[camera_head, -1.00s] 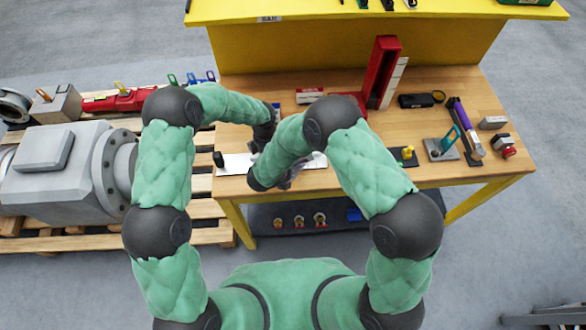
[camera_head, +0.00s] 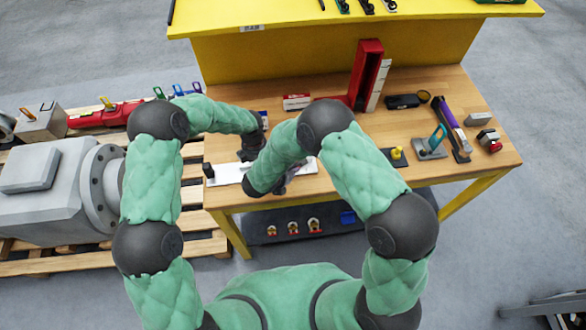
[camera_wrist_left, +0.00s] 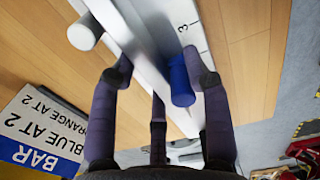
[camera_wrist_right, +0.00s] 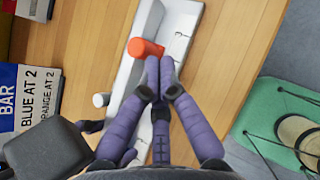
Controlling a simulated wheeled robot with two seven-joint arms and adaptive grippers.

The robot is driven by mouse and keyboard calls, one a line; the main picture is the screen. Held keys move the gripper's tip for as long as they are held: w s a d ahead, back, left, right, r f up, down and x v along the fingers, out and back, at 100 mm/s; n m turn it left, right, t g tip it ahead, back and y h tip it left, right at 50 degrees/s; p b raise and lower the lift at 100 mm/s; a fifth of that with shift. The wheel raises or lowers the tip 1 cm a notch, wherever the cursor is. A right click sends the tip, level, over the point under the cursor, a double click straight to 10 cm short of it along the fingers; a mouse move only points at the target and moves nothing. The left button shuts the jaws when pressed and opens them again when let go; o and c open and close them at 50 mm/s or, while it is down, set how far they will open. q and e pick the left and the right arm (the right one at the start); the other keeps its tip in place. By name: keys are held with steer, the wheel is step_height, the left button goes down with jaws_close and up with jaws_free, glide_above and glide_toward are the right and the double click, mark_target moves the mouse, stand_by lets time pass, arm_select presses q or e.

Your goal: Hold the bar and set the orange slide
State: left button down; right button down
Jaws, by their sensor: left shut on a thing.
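The white bar (camera_head: 229,173) lies near the front left of the bench, partly hidden by my arms. In the left wrist view, my left gripper (camera_wrist_left: 160,72) straddles the bar's raised rail, shut on the bar. A blue slide (camera_wrist_left: 180,80) is beside its right finger, seeming to touch it. A pale round post (camera_wrist_left: 84,33) sticks out on the left. In the right wrist view, the orange slide (camera_wrist_right: 143,47) sits on the bar. My right gripper (camera_wrist_right: 160,70) has its fingertips together just beside the orange slide; whether they touch it I cannot tell.
A sign (camera_wrist_left: 42,128) beside the bar reads BAR, BLUE AT 2, ORANGE AT 2. A red upright frame (camera_head: 366,73) stands at the back of the bench (camera_head: 335,185). Several fixtures occupy the right side. A pallet with a grey motor (camera_head: 50,190) is at left.

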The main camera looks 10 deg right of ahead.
arm_select(q)
steer(key=shift+s+f, duration=0.4)
arm_select(e)
steer(key=s+a, duration=0.3)
steer(key=v, duration=0.9)
steer(key=shift+s+r, duration=0.25)
steer(key=shift+r, duration=0.05)
steer(key=shift+a, duration=0.1)
arm_select(q)
steer(key=c, duration=0.5)
jaws_free()
steer(key=shift+w, duration=0.15)
steer(key=shift+w+r, duration=0.1)
steer(key=shift+r, duration=0.1)
